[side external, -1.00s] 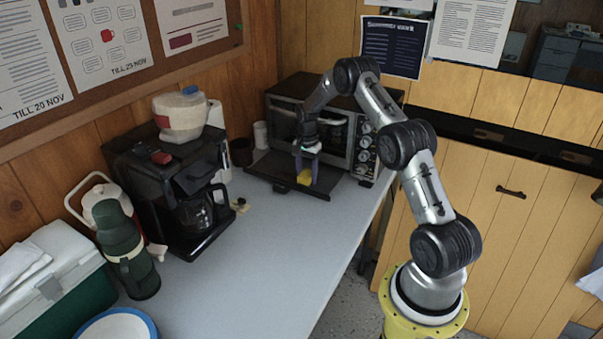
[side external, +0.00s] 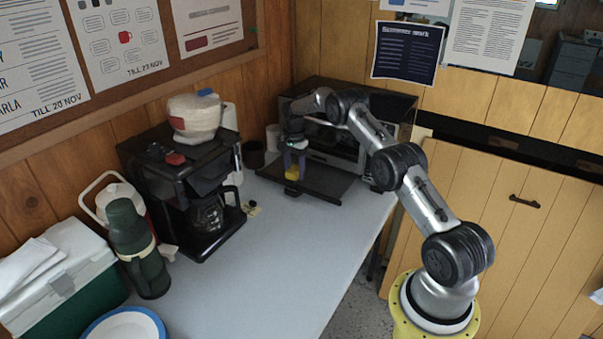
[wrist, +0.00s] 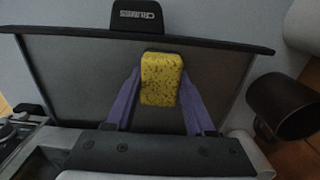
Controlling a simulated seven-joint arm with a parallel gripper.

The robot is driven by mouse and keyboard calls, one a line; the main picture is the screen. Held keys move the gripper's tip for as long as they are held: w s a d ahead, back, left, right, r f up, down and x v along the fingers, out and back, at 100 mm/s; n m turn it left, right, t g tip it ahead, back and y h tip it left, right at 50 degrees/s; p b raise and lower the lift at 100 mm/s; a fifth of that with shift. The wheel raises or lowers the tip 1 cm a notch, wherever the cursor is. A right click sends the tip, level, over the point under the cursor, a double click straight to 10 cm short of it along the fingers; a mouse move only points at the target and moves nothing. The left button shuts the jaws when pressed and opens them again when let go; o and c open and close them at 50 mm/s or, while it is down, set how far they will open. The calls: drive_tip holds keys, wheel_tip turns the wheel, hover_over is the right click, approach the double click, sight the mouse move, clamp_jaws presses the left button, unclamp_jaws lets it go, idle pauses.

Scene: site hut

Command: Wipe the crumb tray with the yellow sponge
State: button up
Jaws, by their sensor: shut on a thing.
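The crumb tray (side external: 325,184) is a dark flat tray sticking out in front of the toaster oven. In the wrist view the tray (wrist: 75,80) fills the middle, with a raised front lip and a black tab marked CRUMBS (wrist: 137,15). My gripper (side external: 294,168) is over the left part of the tray, pointing down. Its purple fingers, also in the wrist view (wrist: 160,78), are shut on the yellow sponge (wrist: 161,68). The sponge (side external: 292,174) is at the tray's surface; whether it touches is hard to tell. Dark specks show on the sponge. No loose crumbs are clear.
The toaster oven (side external: 336,143) stands behind the tray. A dark mug (side external: 252,155) stands left of the tray and shows close by in the wrist view (wrist: 285,108). A coffee maker (side external: 165,170) stands further left. The grey counter (side external: 290,240) in front is clear.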

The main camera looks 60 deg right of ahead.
sight(319, 186)
drive_tip(key=shift+w+f, duration=0.1)
drive_tip(key=shift+w, duration=1.4)
drive_tip(key=shift+d, duration=0.15)
drive_tip(key=shift+s, duration=6.15)
drive_tip(key=shift+w, duration=6.05)
drive_tip(key=shift+w+r, duration=0.2)
drive_tip(key=shift+r, duration=0.05)
wheel_tip(319, 186, up, 8)
drive_tip(key=shift+s+f, duration=0.1)
